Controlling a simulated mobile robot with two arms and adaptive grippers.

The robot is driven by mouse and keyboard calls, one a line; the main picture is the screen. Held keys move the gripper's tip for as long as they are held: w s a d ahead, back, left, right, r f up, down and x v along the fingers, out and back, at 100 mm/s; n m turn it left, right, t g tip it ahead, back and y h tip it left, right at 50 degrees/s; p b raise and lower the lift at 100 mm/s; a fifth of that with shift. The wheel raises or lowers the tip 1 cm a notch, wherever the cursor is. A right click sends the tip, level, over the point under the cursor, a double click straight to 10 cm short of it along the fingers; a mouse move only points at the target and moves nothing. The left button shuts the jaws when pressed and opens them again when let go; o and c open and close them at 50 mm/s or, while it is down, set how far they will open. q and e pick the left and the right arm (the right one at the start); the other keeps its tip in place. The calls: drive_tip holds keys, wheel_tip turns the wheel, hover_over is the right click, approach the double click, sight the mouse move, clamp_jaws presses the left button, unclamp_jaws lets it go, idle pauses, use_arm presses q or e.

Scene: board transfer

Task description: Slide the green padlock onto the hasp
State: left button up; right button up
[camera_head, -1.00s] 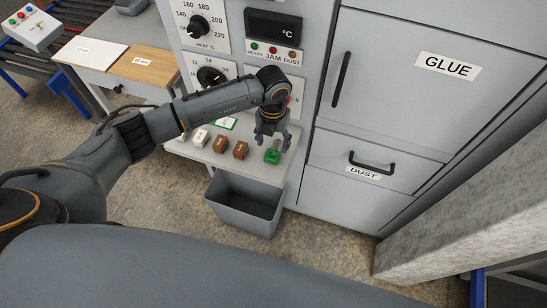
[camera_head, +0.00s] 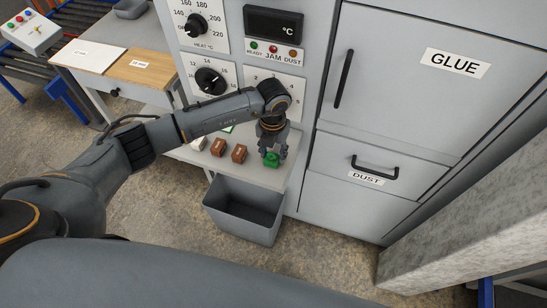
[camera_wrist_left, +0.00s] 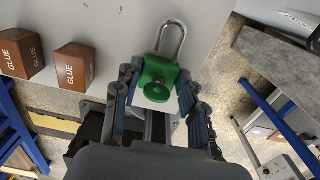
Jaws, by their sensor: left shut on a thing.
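The green padlock (camera_head: 271,160) is at the right end of the grey shelf in the head view, under my left gripper (camera_head: 272,150). The wrist view shows the padlock (camera_wrist_left: 157,72) with its green body and steel shackle pointing away from the gripper. The fingers of my left gripper (camera_wrist_left: 155,100) stand on both sides of the green body and are shut on it. Whether the padlock is lifted off the shelf is hard to tell. The hasp cannot be made out in these views. My right gripper is not in view.
Brown GLUE blocks (camera_head: 239,153) stand on the shelf (camera_head: 262,178) left of the padlock. A grey bin (camera_head: 243,208) is below the shelf's front. The machine front with its DUST drawer (camera_head: 372,168) rises behind and to the right.

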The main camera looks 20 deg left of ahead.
use_arm(q)
drive_tip(key=shift+r+p, duration=2.05)
drive_tip(key=shift+r, duration=1)
drive_tip(key=shift+f, duration=0.1)
